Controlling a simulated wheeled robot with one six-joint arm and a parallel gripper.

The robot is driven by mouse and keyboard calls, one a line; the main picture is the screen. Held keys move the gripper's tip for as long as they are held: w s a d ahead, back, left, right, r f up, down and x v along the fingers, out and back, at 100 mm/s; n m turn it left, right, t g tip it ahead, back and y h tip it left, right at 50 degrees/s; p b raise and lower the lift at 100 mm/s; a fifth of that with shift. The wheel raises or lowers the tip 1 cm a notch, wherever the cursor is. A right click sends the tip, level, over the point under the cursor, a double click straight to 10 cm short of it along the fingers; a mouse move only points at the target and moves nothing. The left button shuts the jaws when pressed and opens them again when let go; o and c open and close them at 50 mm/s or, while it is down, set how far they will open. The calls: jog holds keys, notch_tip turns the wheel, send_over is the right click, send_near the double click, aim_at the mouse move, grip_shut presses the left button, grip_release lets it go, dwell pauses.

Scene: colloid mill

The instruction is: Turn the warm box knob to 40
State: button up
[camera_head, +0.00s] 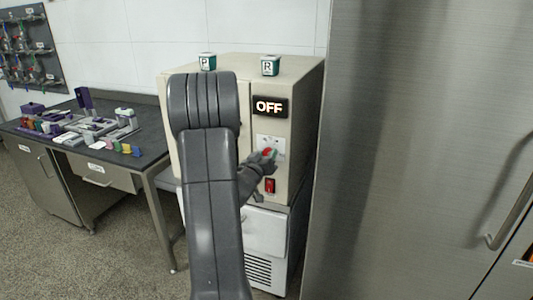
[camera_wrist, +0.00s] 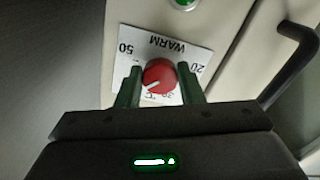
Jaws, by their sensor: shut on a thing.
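The warm box (camera_head: 292,150) is a beige cabinet, and its display (camera_head: 270,107) reads OFF. Its red knob (camera_wrist: 159,75) sits on a white dial plate (camera_wrist: 188,53) marked WARM, with 50 and 20 upside down in the wrist view. The knob's white mark points to the lower left there; the number it meets is partly hidden. My gripper (camera_wrist: 160,84) is shut on the knob, one green finger on each side. In the head view the knob (camera_head: 268,153) shows at my gripper (camera_head: 267,156).
A red switch (camera_head: 270,186) is below the knob. Tins marked P (camera_head: 207,62) and R (camera_head: 270,66) stand on the box. A steel cabinet (camera_head: 420,130) is close on the right. A cluttered bench (camera_head: 150,149) stands left. A dark handle (camera_wrist: 295,60) shows in the wrist view.

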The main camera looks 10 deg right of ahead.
jog(key=shift+n+p, duration=0.5)
jog(key=shift+n, duration=0.7)
jog(key=o, duration=1)
jog(key=shift+c, duration=0.2)
jog(key=shift+s+a, duration=0.1)
jog(key=b+v, duration=0.1)
jog(key=v, duration=1.2)
jog(key=shift+s+a, duration=0.2)
jog(key=shift+s, duration=0.05)
jog(key=shift+w+d, duration=0.1)
